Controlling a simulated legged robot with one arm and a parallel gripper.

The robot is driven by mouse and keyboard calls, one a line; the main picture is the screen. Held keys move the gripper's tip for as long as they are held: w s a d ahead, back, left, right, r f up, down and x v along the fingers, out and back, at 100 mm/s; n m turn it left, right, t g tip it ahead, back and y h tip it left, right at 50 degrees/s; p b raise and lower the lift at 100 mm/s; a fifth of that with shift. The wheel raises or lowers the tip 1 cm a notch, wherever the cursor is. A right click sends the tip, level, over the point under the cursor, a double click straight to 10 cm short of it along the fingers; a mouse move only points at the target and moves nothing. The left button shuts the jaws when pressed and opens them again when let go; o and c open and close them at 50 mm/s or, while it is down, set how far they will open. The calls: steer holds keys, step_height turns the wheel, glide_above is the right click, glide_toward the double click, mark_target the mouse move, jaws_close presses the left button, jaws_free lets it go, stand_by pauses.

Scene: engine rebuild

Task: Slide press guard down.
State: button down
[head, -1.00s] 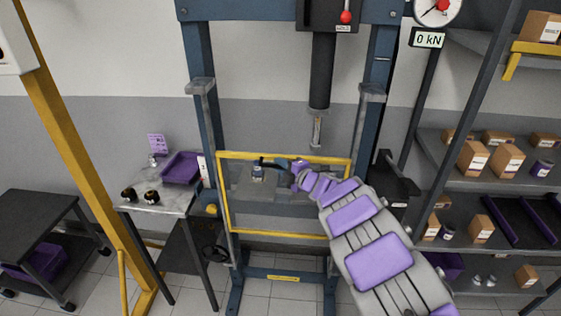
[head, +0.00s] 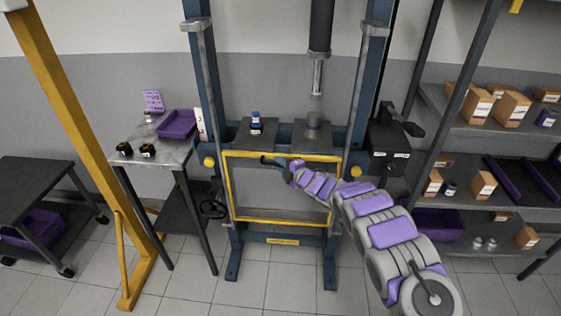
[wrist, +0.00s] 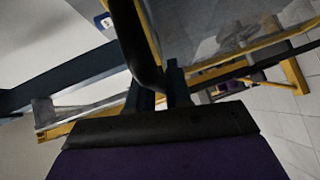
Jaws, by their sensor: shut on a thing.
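The press guard (head: 280,221) is a clear panel in a yellow frame, at the front of the blue press. Its top rail is a little below the press bed's top. My gripper (head: 284,165) is at the guard's top rail, shut on its dark handle (head: 267,160). In the wrist view, the black handle (wrist: 128,30) runs down between my gripper's fingers (wrist: 163,92), and the guard's yellow frame (wrist: 240,55) lies to the right. The exact grip contact is partly hidden.
The press ram (head: 317,75) hangs above the bed, where a small blue-topped part (head: 256,122) stands. A side table (head: 152,160) with a purple bin is to the left. A shelf (head: 480,195) with boxes is to the right. A yellow post (head: 90,150) stands at far left.

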steer(key=shift+f, duration=0.5)
steer(key=c, duration=1.1)
jaws_free()
steer(key=shift+r, duration=0.1)
steer(key=shift+c, duration=0.2)
steer(key=shift+d, duration=0.1)
steer(key=p+v, duration=0.2)
steer(key=v, duration=1.5)
steer(key=shift+p, duration=0.35)
steer(key=shift+s, duration=0.15)
